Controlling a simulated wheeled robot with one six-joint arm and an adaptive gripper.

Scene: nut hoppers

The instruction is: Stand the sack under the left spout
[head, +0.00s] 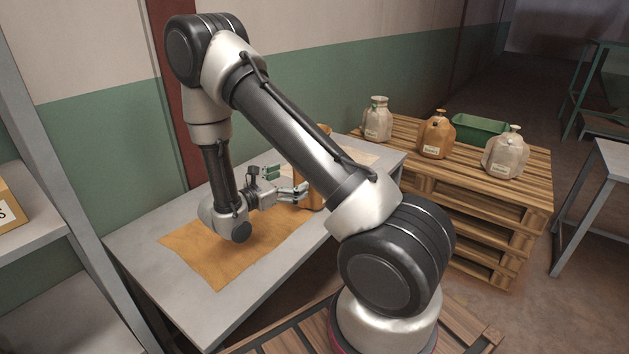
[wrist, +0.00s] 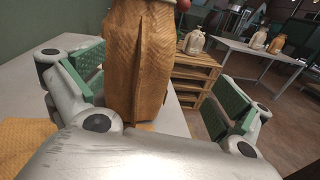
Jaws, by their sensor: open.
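A tan-brown sack (wrist: 140,65) stands upright on the grey table, just ahead of my gripper in the wrist view; its top is cut off there. In the head view the sack (head: 313,196) is mostly hidden behind my gripper and arm. My gripper (head: 286,183) is open and low over the table, its fingers pointing at the sack. In the wrist view the sack shows between the spread fingers (wrist: 158,86), closer to the left one. I cannot tell whether they touch. No spout is recognizable in either view.
An orange-brown mat (head: 196,250) lies on the grey table (head: 130,250). A wooden pallet stack (head: 470,215) at right bears a cream sack (head: 378,120), a brown sack (head: 436,136), another cream sack (head: 506,155) and a green bin (head: 480,129). A shelf (head: 30,235) stands at left.

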